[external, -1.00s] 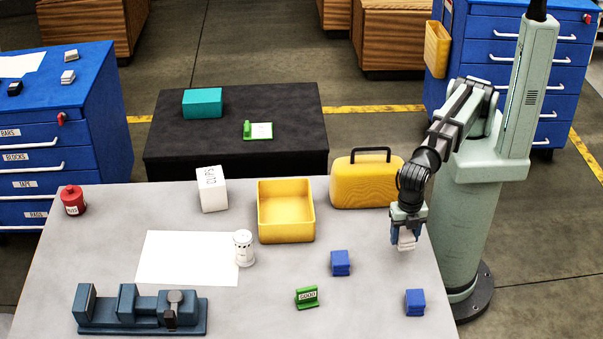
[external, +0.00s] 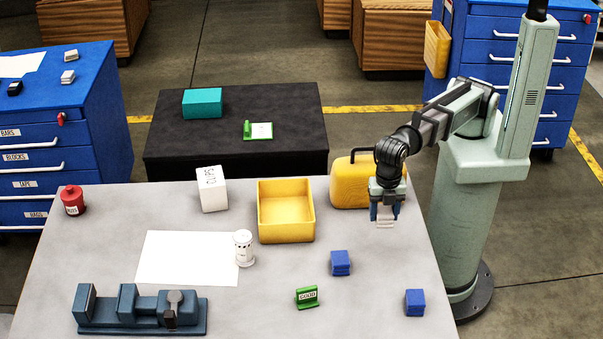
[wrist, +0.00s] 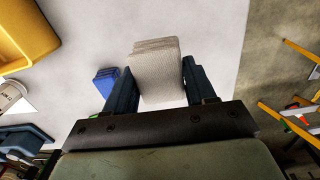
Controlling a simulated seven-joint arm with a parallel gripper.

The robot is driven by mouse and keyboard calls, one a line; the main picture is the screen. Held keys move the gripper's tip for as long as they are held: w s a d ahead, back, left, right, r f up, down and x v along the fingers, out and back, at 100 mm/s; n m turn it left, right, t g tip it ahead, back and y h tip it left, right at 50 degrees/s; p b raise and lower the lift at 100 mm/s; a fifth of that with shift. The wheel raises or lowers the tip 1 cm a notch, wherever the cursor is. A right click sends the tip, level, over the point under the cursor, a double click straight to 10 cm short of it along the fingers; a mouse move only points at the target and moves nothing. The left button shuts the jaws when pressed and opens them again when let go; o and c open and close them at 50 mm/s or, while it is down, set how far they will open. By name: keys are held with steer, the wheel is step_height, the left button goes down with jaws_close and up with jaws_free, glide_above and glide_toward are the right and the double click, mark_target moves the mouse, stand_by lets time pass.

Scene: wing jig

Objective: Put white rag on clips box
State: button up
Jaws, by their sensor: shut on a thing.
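The white rag (external: 385,225) is a small folded, pale cloth held in my gripper (external: 384,212), above the right side of the grey table. In the wrist view the rag (wrist: 157,72) sits between the two blue fingers of my gripper (wrist: 156,85), with its layered far edge sticking out past them. The clips box appears to be the white cube (external: 212,189) with dark lettering on top, at the back of the table left of centre. It stands well to the left of my gripper, and its lettering is hard to read.
The yellow open bin (external: 286,237) stands between the white cube and my gripper. A yellow case (external: 350,190) with a dark handle is just behind my gripper.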

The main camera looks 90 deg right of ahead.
steer(key=w+d+r+m, duration=0.2)
steer(key=w+d, duration=0.6)
steer(key=w, duration=0.4)
steer(key=w+d+r+m, duration=0.2)
steer(key=w+d, duration=0.5)
steer(key=w, duration=0.5)
steer(key=w+d+r+m, duration=0.2)
steer(key=w+d, duration=0.6)
steer(key=w, duration=0.4)
step_height(320, 180, up, 4)
steer(key=n, duration=0.6)
glide_above(210, 176)
steer(key=shift+a+f, duration=0.1)
steer(key=shift+f, duration=4.85)
steer(key=shift+f, duration=0.1)
steer(key=o, duration=1)
